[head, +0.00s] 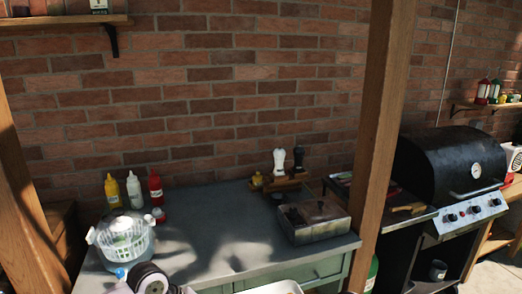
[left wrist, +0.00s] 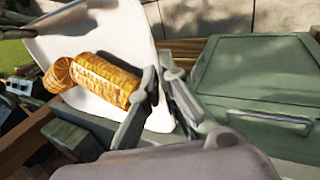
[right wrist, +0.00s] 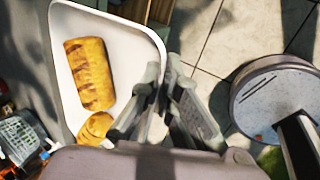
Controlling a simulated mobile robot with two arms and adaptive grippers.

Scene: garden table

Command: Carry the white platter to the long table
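The white platter (left wrist: 105,45) carries a golden scored loaf (left wrist: 105,80) and a smaller cut piece (left wrist: 58,75). In the right wrist view the platter (right wrist: 130,45) shows the same food. Only a sliver of its rim (head: 285,287) shows at the bottom of the head view. My left gripper (left wrist: 165,75) has one finger on each side of the rim and looks shut on it. My right gripper (right wrist: 167,75) grips the rim likewise. I cannot tell which surface is the long table.
A grey-topped counter (head: 205,235) stands against the brick wall, with sauce bottles (head: 134,190), a salad spinner (head: 122,240) and a metal box (head: 312,220). A wooden post (head: 380,120) rises before a black grill (head: 450,165). Tiled floor (right wrist: 215,30) shows in the right wrist view.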

